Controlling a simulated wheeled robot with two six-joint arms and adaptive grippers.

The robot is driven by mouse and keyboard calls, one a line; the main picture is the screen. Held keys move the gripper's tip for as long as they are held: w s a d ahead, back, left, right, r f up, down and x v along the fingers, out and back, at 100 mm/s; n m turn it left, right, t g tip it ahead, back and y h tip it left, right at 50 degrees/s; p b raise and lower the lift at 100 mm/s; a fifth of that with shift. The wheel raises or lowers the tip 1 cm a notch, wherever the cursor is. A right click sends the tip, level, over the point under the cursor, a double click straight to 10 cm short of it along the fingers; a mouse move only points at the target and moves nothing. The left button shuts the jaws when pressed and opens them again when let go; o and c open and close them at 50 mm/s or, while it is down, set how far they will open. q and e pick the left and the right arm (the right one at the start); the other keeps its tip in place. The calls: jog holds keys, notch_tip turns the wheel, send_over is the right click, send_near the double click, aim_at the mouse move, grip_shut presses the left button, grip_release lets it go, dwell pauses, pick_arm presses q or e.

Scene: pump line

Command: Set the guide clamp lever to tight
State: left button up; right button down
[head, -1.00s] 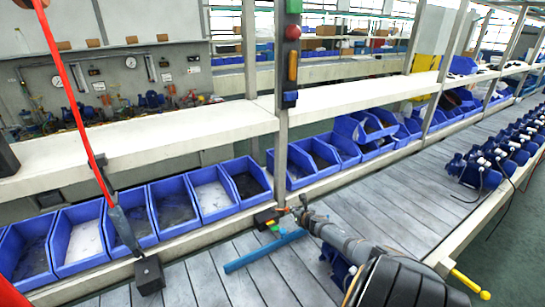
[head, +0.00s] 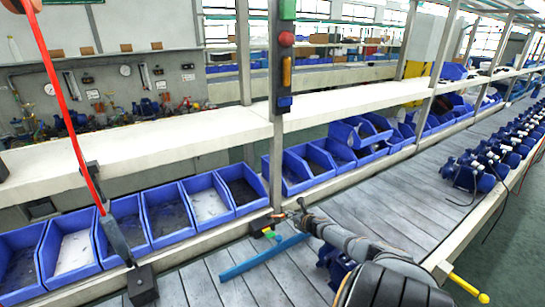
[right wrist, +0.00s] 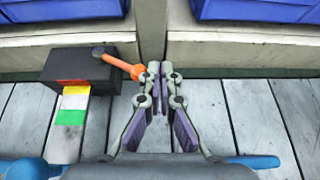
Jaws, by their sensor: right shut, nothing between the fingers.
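The guide clamp is a small dark box (right wrist: 85,75) at the left in the right wrist view, with red, white and green patches on its near side. Its lever (right wrist: 120,62) slants across the box's top to the right, with an orange end past the box's right edge. My right gripper (right wrist: 160,72) is shut and empty, just right of the lever's orange end; I cannot tell whether they touch. In the head view the clamp (head: 262,222) sits by the post's foot, with my right gripper (head: 302,206) to its right. My left gripper is out of view.
A blue bar (head: 262,257) lies over the grey slatted conveyor (head: 205,278) near the clamp. Blue bins (head: 208,203) line the far edge below a pale shelf (head: 150,142). A red cable with a dark tool (head: 116,238) hangs at left. Several blue pumps (head: 470,172) stand at right.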

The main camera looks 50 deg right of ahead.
dwell(0.5)
jog(key=shift+w+a, duration=0.35)
jog(key=shift+a, duration=0.2)
jog(key=shift+w+a+r, duration=0.1)
notch_tip(320, 180, up, 10)
jog(key=shift+s+d, duration=0.2)
jog(key=shift+d, duration=0.15)
dwell(0.3)
jog(key=shift+s, duration=0.1)
dwell(0.5)
